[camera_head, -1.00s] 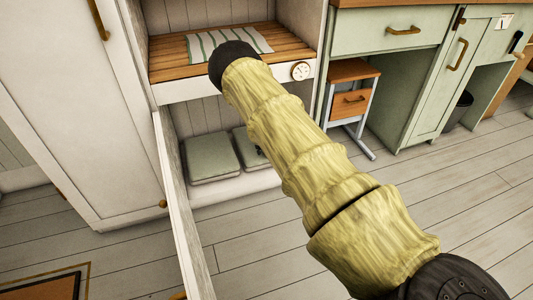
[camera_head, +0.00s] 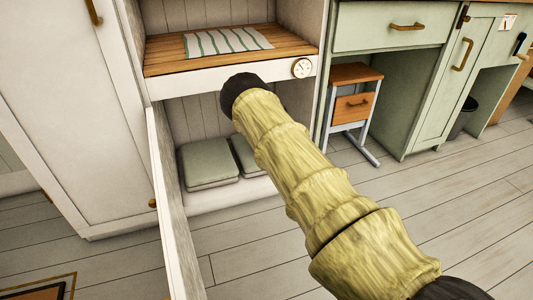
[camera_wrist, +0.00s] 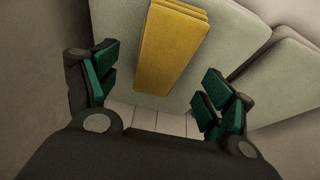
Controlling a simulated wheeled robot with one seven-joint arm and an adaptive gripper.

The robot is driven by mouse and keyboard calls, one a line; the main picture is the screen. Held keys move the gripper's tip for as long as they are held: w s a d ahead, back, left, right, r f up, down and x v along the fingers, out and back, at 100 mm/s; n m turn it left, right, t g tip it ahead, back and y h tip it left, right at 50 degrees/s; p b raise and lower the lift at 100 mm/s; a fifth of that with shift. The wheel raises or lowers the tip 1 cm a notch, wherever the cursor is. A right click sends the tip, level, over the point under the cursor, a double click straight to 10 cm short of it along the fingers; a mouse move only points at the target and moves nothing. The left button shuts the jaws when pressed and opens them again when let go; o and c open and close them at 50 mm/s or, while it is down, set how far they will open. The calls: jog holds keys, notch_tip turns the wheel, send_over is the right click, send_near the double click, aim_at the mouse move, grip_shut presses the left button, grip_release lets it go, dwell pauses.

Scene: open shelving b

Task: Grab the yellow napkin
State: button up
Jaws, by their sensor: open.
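The yellow napkin (camera_wrist: 172,45) shows in the wrist view as a folded, layered strip lying on a pale grey-green cushion (camera_wrist: 225,40). It is ahead of my gripper (camera_wrist: 155,90), between the lines of its two green-padded fingers. The fingers are spread apart with nothing between them. In the head view my arm reaches to the open lower compartment, where the cushion (camera_head: 206,163) lies. The napkin does not show in the head view, and the fingers are hidden behind my arm there.
A second cushion (camera_head: 246,156) lies beside the first. A wooden shelf (camera_head: 165,55) with a striped cloth (camera_head: 226,41) is above the compartment. An open white door (camera_head: 168,215) stands on the left. A round dial (camera_head: 301,68) is on the shelf's front edge.

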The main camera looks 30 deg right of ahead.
jog(key=shift+w+b+x, duration=0.15)
jog(key=shift+b+x, duration=0.9)
jog(key=shift+x, duration=0.3)
jog(key=shift+w+b+x, duration=0.2)
jog(key=shift+b+x, duration=0.8)
jog(key=shift+x, duration=0.4)
jog(key=shift+r, duration=0.2)
jog(key=shift+c, duration=0.2)
jog(key=c, duration=1.1)
